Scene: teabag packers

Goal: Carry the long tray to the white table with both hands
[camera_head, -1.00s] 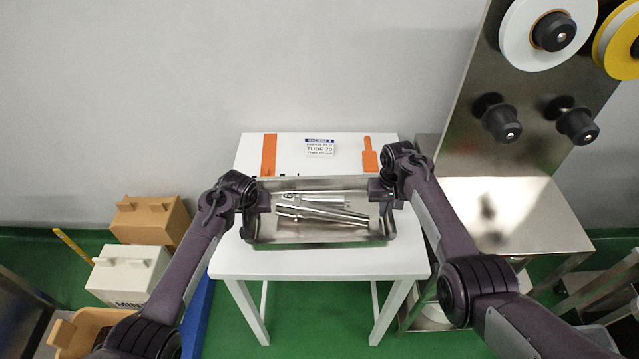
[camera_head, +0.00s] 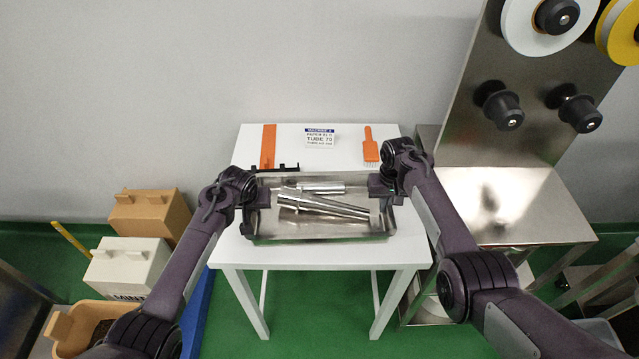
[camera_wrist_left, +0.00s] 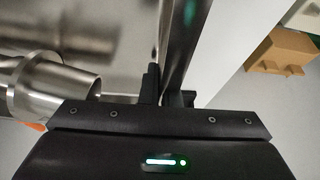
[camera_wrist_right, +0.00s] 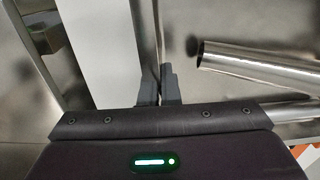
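The long tray (camera_head: 320,237) is a shallow steel tray over the white table (camera_head: 320,258). It holds shiny metal tubes (camera_head: 325,205). My left gripper (camera_head: 261,198) is at its left end wall and my right gripper (camera_head: 379,188) at its right end wall. In the left wrist view the gripper fingers (camera_wrist_left: 167,88) close around the tray wall (camera_wrist_left: 178,45). In the right wrist view the fingers (camera_wrist_right: 159,86) are close together on the other end wall (camera_wrist_right: 147,40). The tray looks level. I cannot tell whether its underside touches the tabletop.
An orange strip (camera_head: 268,147), a black part (camera_head: 277,168), a label sign (camera_head: 320,138) and an orange brush (camera_head: 370,148) lie at the table's back. A steel machine (camera_head: 510,205) stands close on the right. Bins (camera_head: 128,265) stand on the left floor.

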